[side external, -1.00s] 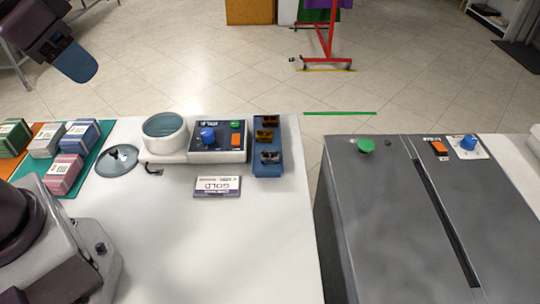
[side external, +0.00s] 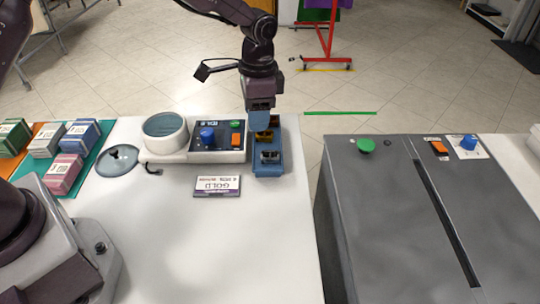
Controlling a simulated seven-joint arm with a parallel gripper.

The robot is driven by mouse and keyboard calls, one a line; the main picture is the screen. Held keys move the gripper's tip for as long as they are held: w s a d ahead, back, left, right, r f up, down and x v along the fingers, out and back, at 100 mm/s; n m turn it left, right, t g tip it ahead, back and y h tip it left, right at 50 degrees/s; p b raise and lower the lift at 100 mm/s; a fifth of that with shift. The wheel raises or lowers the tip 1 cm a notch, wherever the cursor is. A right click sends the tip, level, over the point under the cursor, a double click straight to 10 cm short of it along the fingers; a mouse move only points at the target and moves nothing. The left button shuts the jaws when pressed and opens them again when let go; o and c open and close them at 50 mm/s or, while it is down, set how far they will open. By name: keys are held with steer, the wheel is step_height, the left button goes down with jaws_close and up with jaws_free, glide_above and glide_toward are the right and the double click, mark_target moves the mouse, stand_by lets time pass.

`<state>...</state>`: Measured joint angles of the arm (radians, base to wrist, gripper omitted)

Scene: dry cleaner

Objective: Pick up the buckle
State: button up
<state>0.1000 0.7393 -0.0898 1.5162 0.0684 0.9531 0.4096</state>
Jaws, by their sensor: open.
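A blue tray (side external: 268,172) holds small buckles in a row near the table's far right edge. The gold buckle (side external: 265,135) is in the middle, and a silver-grey buckle (side external: 270,156) lies at the near end. My gripper (side external: 260,124) points down over the far part of the tray, its blue fingers just above or around the gold buckle. I cannot tell whether they touch it. My gripper is open and hides the far end of the tray. A white card (side external: 217,186) reading "GOLD" lies flat in front of the tray.
Left of the tray is a device with a round bowl (side external: 165,137) and a control panel (side external: 217,136); a round lid (side external: 118,159) lies beside it. Several boxed stacks (side external: 63,174) stand far left. A grey machine (side external: 388,220) stands right, across a gap. The white tabletop in front is clear.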

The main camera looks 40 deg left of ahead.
mark_target(270, 154)
steer(key=w+f, duration=0.1)
steer(key=f, duration=0.3)
steer(key=w+f+m, duration=0.1)
steer(key=f, duration=0.3)
steer(key=w+f+m, duration=0.1)
steer(key=f, duration=0.3)
steer(key=shift+d+f+t, duration=0.1)
steer(key=shift+d+t, duration=0.3)
steer(key=c, duration=0.7)
